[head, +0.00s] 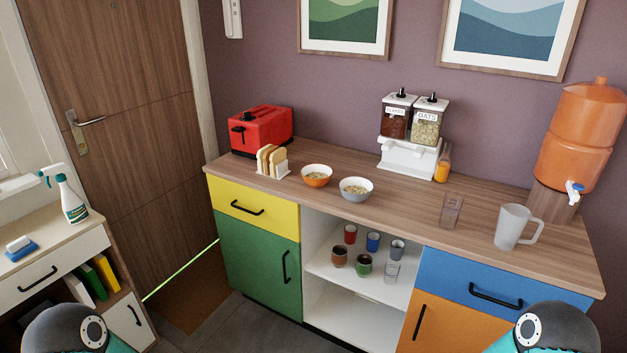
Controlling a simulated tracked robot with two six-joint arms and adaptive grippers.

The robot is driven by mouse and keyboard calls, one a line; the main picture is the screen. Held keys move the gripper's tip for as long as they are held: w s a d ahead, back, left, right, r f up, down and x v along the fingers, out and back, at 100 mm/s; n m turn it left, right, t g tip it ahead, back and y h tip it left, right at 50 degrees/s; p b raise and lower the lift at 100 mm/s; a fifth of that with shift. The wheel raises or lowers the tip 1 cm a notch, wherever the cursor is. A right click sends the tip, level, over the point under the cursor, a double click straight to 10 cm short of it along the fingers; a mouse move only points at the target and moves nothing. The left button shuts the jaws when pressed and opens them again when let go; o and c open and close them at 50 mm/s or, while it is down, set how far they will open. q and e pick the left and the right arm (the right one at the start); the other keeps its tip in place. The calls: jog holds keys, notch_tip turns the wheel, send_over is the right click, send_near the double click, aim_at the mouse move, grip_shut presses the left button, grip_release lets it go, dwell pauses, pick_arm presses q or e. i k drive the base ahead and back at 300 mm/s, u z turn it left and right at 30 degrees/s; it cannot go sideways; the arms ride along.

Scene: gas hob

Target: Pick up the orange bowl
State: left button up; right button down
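The orange bowl (317,181) stands upright on the wooden counter, with pale food inside it. It is just right of the toast rack and left of a grey-blue bowl (356,194), close to it. Parts of my two arms show at the bottom left and bottom right corners, far from the bowl. Neither of my grippers is in the picture.
A cereal dispenser (408,157), an orange bottle (442,165), a frosted jug (514,227) and an orange water dispenser (584,135) stand to the right. The counter's front edge is clear before the bowls.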

aim_at(315, 175)
jog(key=z, duration=0.15)
jog(key=i, duration=0.6)
jog(key=u, duration=1.2)
jog(key=i, duration=1.6)
jog(key=z, duration=1.5)
jog(key=k, duration=0.3)
jog(key=u, duration=0.05)
